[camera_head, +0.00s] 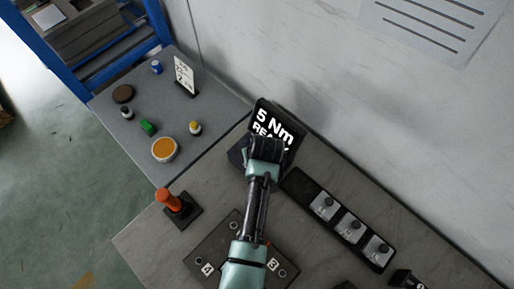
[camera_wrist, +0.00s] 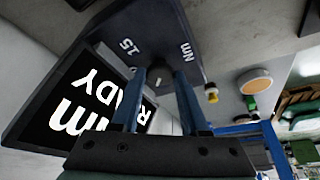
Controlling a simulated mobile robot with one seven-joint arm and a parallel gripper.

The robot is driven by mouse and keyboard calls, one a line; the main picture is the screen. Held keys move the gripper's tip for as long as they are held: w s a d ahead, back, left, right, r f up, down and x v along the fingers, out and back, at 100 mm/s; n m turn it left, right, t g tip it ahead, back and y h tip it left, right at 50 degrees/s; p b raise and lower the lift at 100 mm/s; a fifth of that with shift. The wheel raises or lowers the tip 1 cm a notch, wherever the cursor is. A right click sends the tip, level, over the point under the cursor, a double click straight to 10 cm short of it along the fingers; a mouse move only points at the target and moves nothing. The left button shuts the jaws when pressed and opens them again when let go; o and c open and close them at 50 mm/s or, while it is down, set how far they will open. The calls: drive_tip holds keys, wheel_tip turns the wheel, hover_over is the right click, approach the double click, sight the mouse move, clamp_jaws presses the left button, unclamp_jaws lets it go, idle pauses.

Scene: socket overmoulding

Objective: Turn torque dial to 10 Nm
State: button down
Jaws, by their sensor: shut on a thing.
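The torque unit's display (camera_head: 276,121) reads "5 Nm" with "READY" below, partly covered by my gripper. The display also shows close up in the wrist view (camera_wrist: 85,112), upside down. The dark dial panel (camera_wrist: 150,28) carries the marks "15" and "Nm". My gripper (camera_wrist: 158,82) has its two blue fingers on either side of the small dark torque dial (camera_wrist: 158,71) and is shut on it. Most of the dial is hidden between the fingers. In the head view my gripper (camera_head: 266,150) covers the dial.
A black rack (camera_head: 318,213) with several grey pieces lies right of my arm. A numbered plate (camera_head: 205,256) lies under my arm. The grey side table (camera_head: 107,138) holds an orange-topped jar (camera_head: 164,149) and small parts.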

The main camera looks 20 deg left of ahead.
drive_tip(key=m+h+p, duration=0.1)
drive_tip(key=m, duration=0.3)
drive_tip(key=shift+a+t, duration=0.2)
drive_tip(key=shift+t, duration=0.2)
drive_tip(key=m+h+b, duration=0.1)
drive_tip(key=m+h, duration=0.1)
drive_tip(key=m, duration=0.3)
drive_tip(key=shift+a, duration=0.2)
drive_tip(key=shift+s+m+h, duration=0.1)
drive_tip(key=shift+m+h, duration=0.2)
drive_tip(key=shift+m, duration=0.1)
drive_tip(key=shift+c, duration=2.1)
unclamp_jaws()
drive_tip(key=b+v, duration=0.1)
drive_tip(key=v, duration=1.2)
